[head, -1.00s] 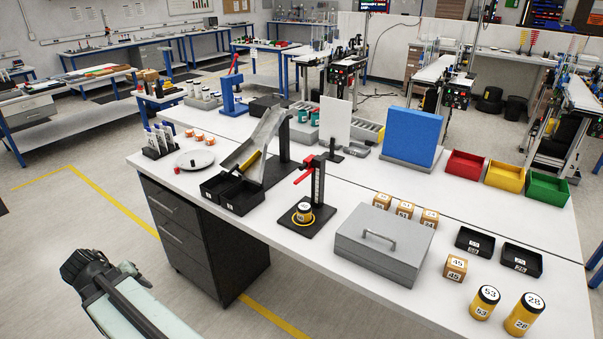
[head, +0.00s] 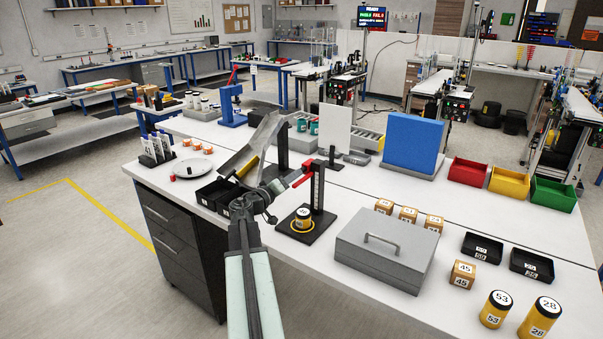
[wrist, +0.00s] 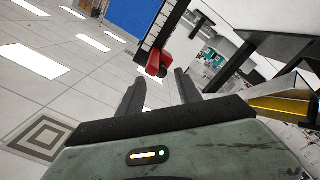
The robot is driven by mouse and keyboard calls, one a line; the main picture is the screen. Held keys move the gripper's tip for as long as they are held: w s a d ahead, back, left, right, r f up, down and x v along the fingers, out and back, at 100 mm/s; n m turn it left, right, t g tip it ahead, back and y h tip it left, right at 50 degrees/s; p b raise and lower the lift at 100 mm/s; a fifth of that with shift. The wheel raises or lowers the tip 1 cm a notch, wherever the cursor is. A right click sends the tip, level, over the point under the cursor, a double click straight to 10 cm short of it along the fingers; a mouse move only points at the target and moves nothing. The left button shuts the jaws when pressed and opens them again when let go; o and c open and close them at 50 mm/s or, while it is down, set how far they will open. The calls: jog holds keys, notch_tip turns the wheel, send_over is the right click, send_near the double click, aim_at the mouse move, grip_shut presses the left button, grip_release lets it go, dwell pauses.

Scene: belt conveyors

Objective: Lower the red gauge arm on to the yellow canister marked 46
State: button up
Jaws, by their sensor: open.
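The gauge stand (head: 318,188) has a black base and an upright scale column. Its red gauge arm (head: 302,181) sticks out to the left, raised above a yellow canister (head: 302,220) with a black top. The canister stands upright on the base inside a yellow ring; its number is too small to read surely. My gripper (head: 273,200) is open and empty, just left of the stand and near the red arm's end. In the wrist view, the red arm (wrist: 158,62) shows just beyond the gap between my fingertips (wrist: 159,74), apparently not between them. The canister is not seen there.
A grey lidded box (head: 385,250) stands right of the gauge stand, with several orange cubes (head: 407,214) behind it. Left of the stand are black bins (head: 222,192) under a metal chute (head: 252,145). Canisters marked 53 (head: 495,310) and 28 (head: 540,318) stand at the front right.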

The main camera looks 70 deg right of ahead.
jog(key=x, duration=0.5)
jog(key=shift+d, duration=0.25)
grip_shut()
dwell(1.0)
